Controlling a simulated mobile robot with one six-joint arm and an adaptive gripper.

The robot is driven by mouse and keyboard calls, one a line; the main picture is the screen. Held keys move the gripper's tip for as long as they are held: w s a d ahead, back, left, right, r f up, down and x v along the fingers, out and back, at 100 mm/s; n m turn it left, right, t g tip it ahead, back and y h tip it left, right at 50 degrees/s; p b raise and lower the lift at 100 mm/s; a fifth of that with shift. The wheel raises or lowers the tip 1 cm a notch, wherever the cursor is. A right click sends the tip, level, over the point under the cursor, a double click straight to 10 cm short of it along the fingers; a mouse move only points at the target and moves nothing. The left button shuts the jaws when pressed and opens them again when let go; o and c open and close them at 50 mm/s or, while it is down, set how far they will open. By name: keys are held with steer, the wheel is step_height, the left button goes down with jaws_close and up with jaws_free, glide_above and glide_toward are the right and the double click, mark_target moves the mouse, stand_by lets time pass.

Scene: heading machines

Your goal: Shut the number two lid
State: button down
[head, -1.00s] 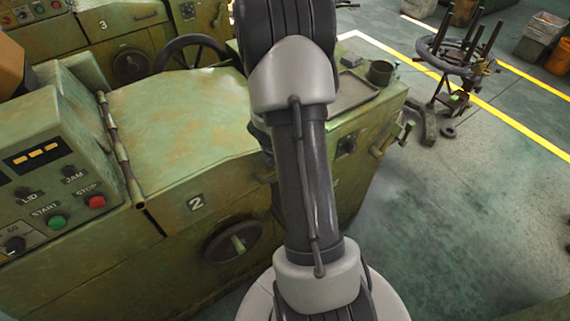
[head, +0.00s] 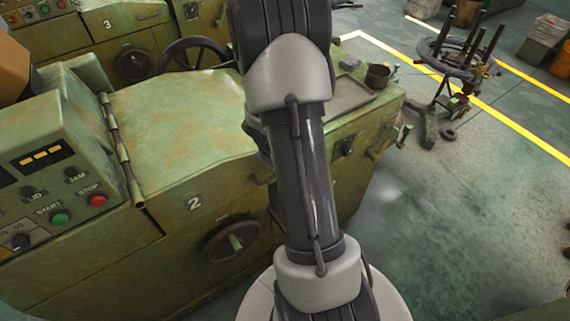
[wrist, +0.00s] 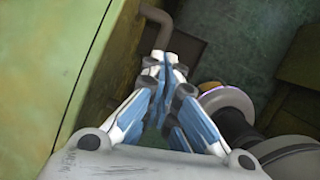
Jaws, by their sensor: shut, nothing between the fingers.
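The number two lid (head: 180,120) is a worn green metal cover, hinged along its left edge by a long rod (head: 121,150). It lies down over the machine marked 2 (head: 195,203), with no clear gap along the visible front edge. Its right part is hidden behind my arm. My gripper (wrist: 164,62) shows in the wrist view with its fingers together and nothing between them. A bent bar handle (wrist: 184,20) on a green panel (wrist: 60,50) is just beyond the fingertips. I cannot tell whether they touch it. The head view does not show the gripper.
A control panel (head: 60,165) with lid, jam, start and stop controls stands left of the lid. A handwheel (head: 232,240) is on the machine's front and a larger wheel (head: 190,55) behind. A tray (head: 350,95) and cup (head: 378,76) sit at right. Floor (head: 460,220) at right is open.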

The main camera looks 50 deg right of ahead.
steer(key=s+d+r+p, duration=0.3)
steer(key=d+r+p, duration=0.3)
steer(key=r, duration=0.2)
steer(key=shift+d, duration=0.35)
steer(key=shift+s, duration=0.1)
steer(key=w+a+r+m+t+b, duration=0.25)
steer(key=a+r+m, duration=0.55)
steer(key=a+r, duration=0.7)
steer(key=s+a+r+m+y+b, duration=0.1)
steer(key=s+a+r+m, duration=0.1)
steer(key=a, duration=0.5)
steer(key=s+a+r+m+t+y+b, duration=0.1)
steer(key=s+a+r+m, duration=0.1)
steer(key=s+a, duration=0.4)
steer(key=s+a+r+m+y, duration=0.1)
steer(key=s+a+m, duration=0.3)
steer(key=a, duration=0.4)
steer(key=shift+s+a+r+m+y+b, duration=0.3)
steer(key=shift+s+r+b, duration=0.1)
steer(key=shift+r, duration=0.1)
steer(key=c, duration=2.4)
jaws_free()
steer(key=shift+t, duration=0.25)
